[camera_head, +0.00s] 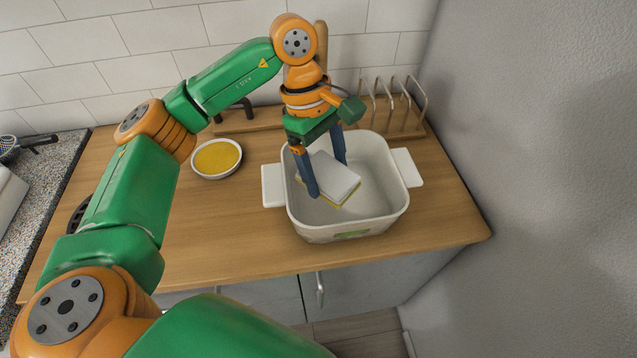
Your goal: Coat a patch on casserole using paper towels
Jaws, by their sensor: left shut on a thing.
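The white casserole (390,205) stands on the wooden counter right of the middle, with a handle on each side and a small green mark on its front outer wall. My left gripper (326,178) reaches down into it from above, shut on the paper towels (337,180). They look like a flat white pad with a yellow lower edge, held tilted inside the casserole. Whether the pad touches the casserole's floor is hidden. A white bowl (217,173) of yellow stuff (217,157) stands to the left of the casserole. My right gripper is not in view.
A wooden rack with metal loops (405,120) stands behind the casserole, near the grey wall (530,130) on the right. A dark-handled item lies on a board at the back. The wooden counter (230,225) is clear in front of the bowl.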

